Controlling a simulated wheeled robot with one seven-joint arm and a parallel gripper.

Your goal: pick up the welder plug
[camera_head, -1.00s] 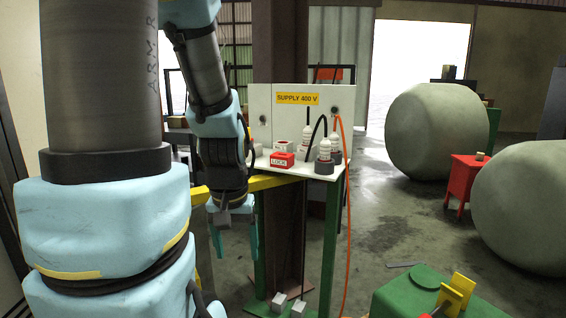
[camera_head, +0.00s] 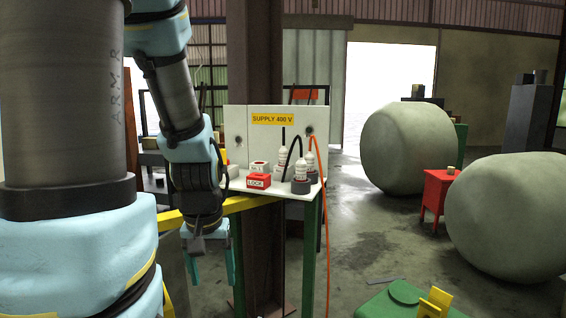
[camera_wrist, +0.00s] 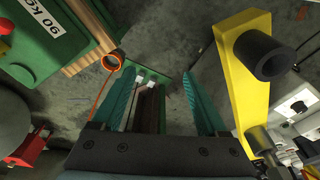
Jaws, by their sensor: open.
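Two white plugs in dark sockets, a rear one (camera_head: 282,157) and a front one (camera_head: 300,174), stand upright on the white shelf (camera_head: 312,190) under the "SUPPLY 400 V" sign (camera_head: 272,119) in the head view. One has a black cable and an orange cable runs close by; I cannot tell which is the welder plug. My gripper (camera_head: 212,268) hangs left of and below the shelf, fingers down, open and empty, apart from both plugs. In the wrist view my gripper (camera_wrist: 159,80) also shows open with nothing between its fingers.
A red "LOCK" box (camera_head: 258,181) sits left of the plugs. A yellow bar (camera_head: 245,204) runs below the shelf beside my wrist. The orange cable (camera_head: 327,250) hangs to the floor. Large grey rounded tanks (camera_head: 408,150) and a red stand (camera_head: 437,190) are at right.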

